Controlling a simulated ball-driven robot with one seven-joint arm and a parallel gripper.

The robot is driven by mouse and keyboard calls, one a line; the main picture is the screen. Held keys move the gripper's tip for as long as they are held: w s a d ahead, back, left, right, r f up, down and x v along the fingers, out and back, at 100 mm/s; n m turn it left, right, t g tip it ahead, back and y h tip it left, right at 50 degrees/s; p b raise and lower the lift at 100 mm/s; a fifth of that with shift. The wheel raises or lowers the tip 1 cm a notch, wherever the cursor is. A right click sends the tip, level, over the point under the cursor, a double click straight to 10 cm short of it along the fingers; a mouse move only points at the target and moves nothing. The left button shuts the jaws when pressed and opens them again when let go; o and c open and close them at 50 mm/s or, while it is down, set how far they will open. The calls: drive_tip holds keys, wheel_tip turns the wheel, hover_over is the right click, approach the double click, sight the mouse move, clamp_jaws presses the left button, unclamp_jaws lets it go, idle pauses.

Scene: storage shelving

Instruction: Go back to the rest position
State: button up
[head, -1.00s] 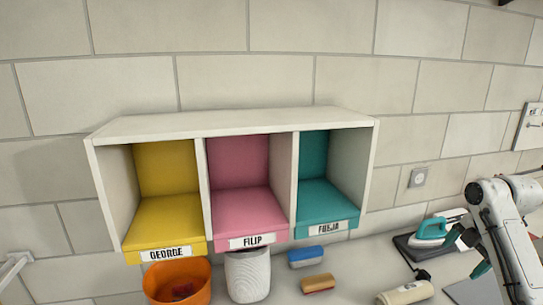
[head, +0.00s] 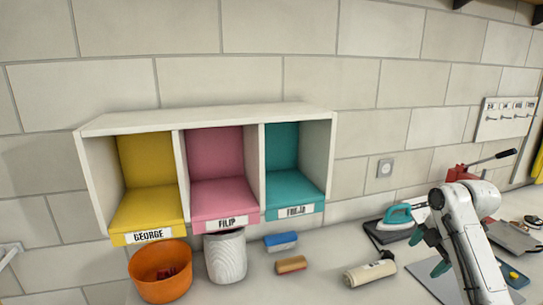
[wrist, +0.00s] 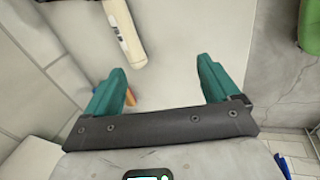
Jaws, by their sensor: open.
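My gripper (head: 428,252) is at the right of the head view, above the counter, with its teal fingers spread. In the wrist view my gripper (wrist: 160,78) is open, with nothing between the fingers and pale surface beyond them. A cream cylindrical item (wrist: 126,32) with a dark label lies beyond the left finger. In the head view this cylindrical item (head: 368,274) lies on the counter just left of my gripper.
A white wall shelf (head: 210,117) has empty yellow, pink and teal compartments. Below are an orange bowl (head: 160,285) with red contents, a ribbed white container (head: 226,262), a blue block (head: 281,241) and an orange-brown block (head: 291,265). A teal iron (head: 398,216) stands behind my gripper.

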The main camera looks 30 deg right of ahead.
drive_tip(key=w+a+f+m+t+y, duration=0.1)
drive_tip(key=w+a+f+m, duration=0.2)
drive_tip(key=a, duration=0.7)
drive_tip(key=w+a+f+m, duration=0.1)
drive_tip(key=w+a+f, duration=0.3)
drive_tip(key=a, duration=0.5)
drive_tip(key=s+a+f+m, duration=0.2)
drive_tip(key=a+f, duration=0.1)
drive_tip(key=a, duration=0.3)
drive_tip(key=s+a+f+m, duration=0.2)
drive_tip(key=s+a+m, duration=0.1)
drive_tip(key=a, duration=0.4)
drive_tip(key=s+a+f+m, duration=0.2)
drive_tip(key=s+a+m, duration=0.35)
drive_tip(key=s, duration=0.55)
drive_tip(key=s+f+g+b, duration=0.1)
drive_tip(key=s+f+b, duration=0.4)
drive_tip(key=f, duration=0.3)
drive_tip(key=s+d+f+g+b, duration=0.1)
drive_tip(key=s+f+g+b, duration=0.1)
drive_tip(key=s+f+b, duration=0.3)
wheel_tip(320, 180, down, 3)
drive_tip(key=shift+s+r+h, duration=0.1)
drive_tip(key=shift+s+h, duration=0.25)
drive_tip(key=shift+h, duration=0.05)
